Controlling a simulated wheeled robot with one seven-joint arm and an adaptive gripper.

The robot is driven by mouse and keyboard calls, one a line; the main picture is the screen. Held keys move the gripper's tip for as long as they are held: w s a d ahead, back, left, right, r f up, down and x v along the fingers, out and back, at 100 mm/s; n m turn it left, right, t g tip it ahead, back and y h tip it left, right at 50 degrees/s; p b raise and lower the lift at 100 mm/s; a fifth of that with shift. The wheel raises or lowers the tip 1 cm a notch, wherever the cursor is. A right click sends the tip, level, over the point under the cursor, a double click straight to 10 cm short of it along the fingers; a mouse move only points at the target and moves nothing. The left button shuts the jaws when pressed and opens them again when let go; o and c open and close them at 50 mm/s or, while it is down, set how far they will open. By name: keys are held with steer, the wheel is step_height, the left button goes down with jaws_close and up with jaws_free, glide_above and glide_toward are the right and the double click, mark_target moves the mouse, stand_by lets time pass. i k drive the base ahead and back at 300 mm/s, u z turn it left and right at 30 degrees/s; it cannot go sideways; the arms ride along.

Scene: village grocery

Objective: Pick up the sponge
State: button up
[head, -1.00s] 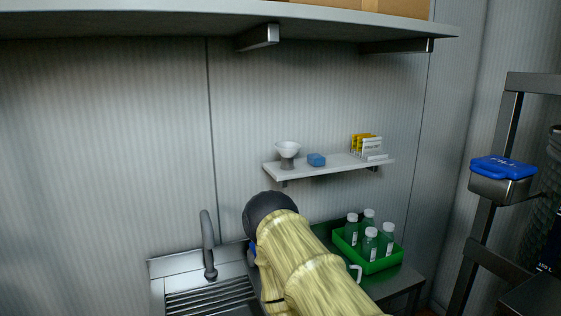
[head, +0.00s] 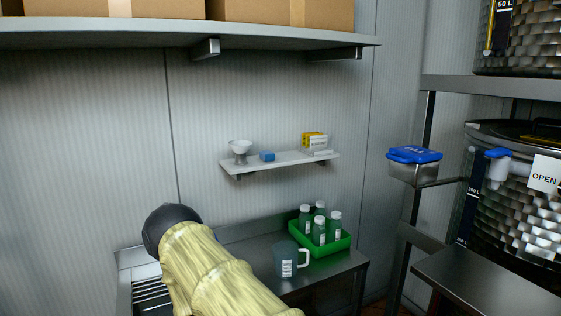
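A small blue block that looks like the sponge (head: 267,156) lies on a narrow white wall shelf (head: 287,164). It sits between a white footed bowl (head: 240,149) on its left and a holder with yellow and white packets (head: 315,141) on its right. My arm, in a yellow patterned sleeve with a dark rounded joint, reaches up from the bottom edge, below and left of the shelf. My gripper does not show; it is out of view or hidden behind the arm.
Below the shelf is a steel counter (head: 339,262) with a green crate (head: 327,244) of several bottles and a labelled mug (head: 287,261). A blue-lidded container (head: 413,164) is on the right rack. A large shelf (head: 110,32) with cardboard boxes (head: 282,11) overhangs above.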

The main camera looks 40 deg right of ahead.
mark_target(266, 155)
steer(key=u, duration=0.15)
steer(key=k, duration=0.1)
steer(key=z, duration=1)
